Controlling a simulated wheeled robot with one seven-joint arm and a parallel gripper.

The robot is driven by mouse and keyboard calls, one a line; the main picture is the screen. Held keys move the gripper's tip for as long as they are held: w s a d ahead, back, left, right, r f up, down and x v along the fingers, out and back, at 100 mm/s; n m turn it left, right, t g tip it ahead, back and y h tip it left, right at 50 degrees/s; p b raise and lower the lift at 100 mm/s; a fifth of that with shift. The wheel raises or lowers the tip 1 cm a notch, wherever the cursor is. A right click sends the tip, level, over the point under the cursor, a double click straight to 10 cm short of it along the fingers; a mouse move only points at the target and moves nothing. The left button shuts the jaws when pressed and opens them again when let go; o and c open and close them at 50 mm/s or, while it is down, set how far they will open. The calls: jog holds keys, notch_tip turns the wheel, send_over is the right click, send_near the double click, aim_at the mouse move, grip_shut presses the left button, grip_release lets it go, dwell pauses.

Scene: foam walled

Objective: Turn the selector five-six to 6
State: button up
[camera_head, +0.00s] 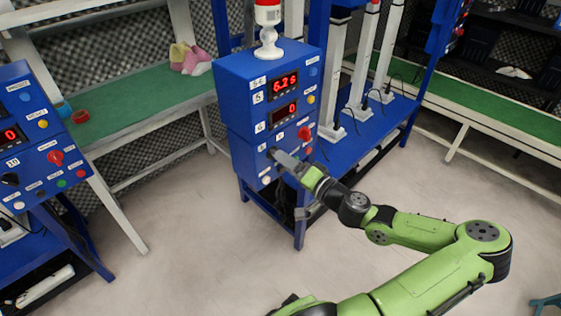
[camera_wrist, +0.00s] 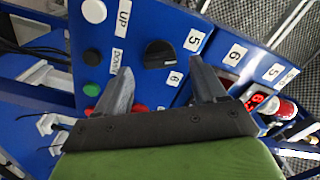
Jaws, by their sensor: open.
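The black selector knob (camera_wrist: 159,54) is on the blue panel in the wrist view, between a label 5 (camera_wrist: 194,40) and a label 6 (camera_wrist: 175,78). Which label its pointer faces is hard to tell. My gripper (camera_wrist: 161,65) is open, with one finger on each side of the knob's line of sight. A gap to the knob seems to show, and no contact is clear. In the head view my gripper (camera_head: 273,153) is at the lower front of the blue cabinet (camera_head: 243,150) marked 5-6 and mostly covers the knob there.
The cabinet also has red displays (camera_head: 285,82), a red knob (camera_head: 304,133) and small buttons. In the wrist view, green (camera_wrist: 92,89), black and white buttons lie left of the selector. Another blue control cabinet (camera_head: 40,150) stands at left. The floor in front is clear.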

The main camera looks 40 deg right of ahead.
jog(key=w, duration=0.3)
jog(key=shift+c, duration=0.4)
jog(key=c, duration=1)
